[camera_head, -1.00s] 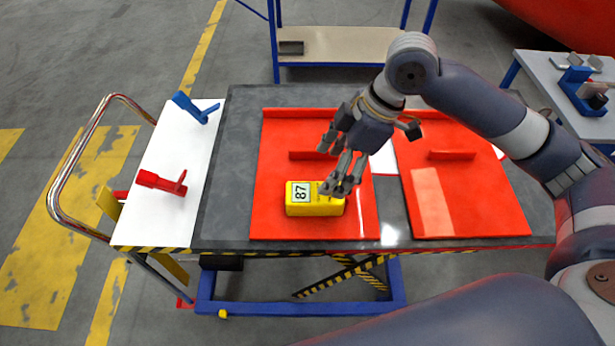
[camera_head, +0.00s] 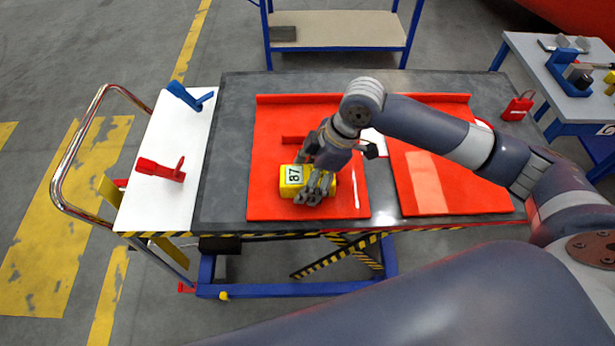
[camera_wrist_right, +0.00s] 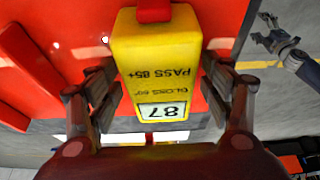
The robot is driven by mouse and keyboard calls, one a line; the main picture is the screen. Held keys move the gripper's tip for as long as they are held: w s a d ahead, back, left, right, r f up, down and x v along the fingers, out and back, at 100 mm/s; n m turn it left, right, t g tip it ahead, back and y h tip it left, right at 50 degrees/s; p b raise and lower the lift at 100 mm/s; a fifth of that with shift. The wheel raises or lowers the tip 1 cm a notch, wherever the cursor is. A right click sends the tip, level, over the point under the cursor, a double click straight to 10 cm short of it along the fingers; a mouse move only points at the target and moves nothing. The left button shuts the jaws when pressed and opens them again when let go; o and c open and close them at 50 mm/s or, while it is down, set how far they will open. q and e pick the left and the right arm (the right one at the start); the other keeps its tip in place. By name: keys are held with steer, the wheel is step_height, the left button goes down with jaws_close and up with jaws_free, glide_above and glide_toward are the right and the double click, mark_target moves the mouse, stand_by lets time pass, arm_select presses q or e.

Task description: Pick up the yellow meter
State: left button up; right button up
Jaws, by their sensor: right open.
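The yellow meter (camera_head: 289,182) is a box with a display reading 87. It lies on the left red panel on the table. My right gripper (camera_head: 312,190) is over the meter's right part, with its fingers down around it. In the right wrist view the meter (camera_wrist_right: 158,62) lies between the two open fingers of the gripper (camera_wrist_right: 160,100), one on each side. Whether the fingers touch it I cannot tell. The part of the meter under the gripper is hidden in the head view.
The left red panel (camera_head: 268,135) and right red panel (camera_head: 470,170) have raised ridges. A white side board (camera_head: 150,210) holds a blue clamp (camera_head: 188,97) and a red clamp (camera_head: 160,170). A red padlock-like item (camera_head: 517,106) sits at the table's far right corner.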

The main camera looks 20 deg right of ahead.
mark_target(303, 174)
steer(key=shift+c, duration=0.3)
steer(key=c, duration=0.9)
steer(key=shift+r, duration=0.1)
steer(key=c, duration=0.6)
steer(key=shift+w+r+b, duration=0.1)
steer(key=shift+r+b, duration=0.2)
steer(key=shift+r, duration=0.25)
step_height(303, 174, up, 2)
steer(key=shift+r+b, duration=0.2)
steer(key=shift+b, duration=0.35)
arm_select(q)
step_height(303, 174, down, 5)
steer(key=s+b, duration=0.1)
steer(key=b, duration=0.2)
step_height(303, 174, up, 11)
steer(key=p, duration=1)
steer(key=shift+p, duration=0.4)
arm_select(e)
steer(key=s+d+r, duration=0.1)
steer(key=s, duration=1.5)
steer(key=shift+r, duration=0.25)
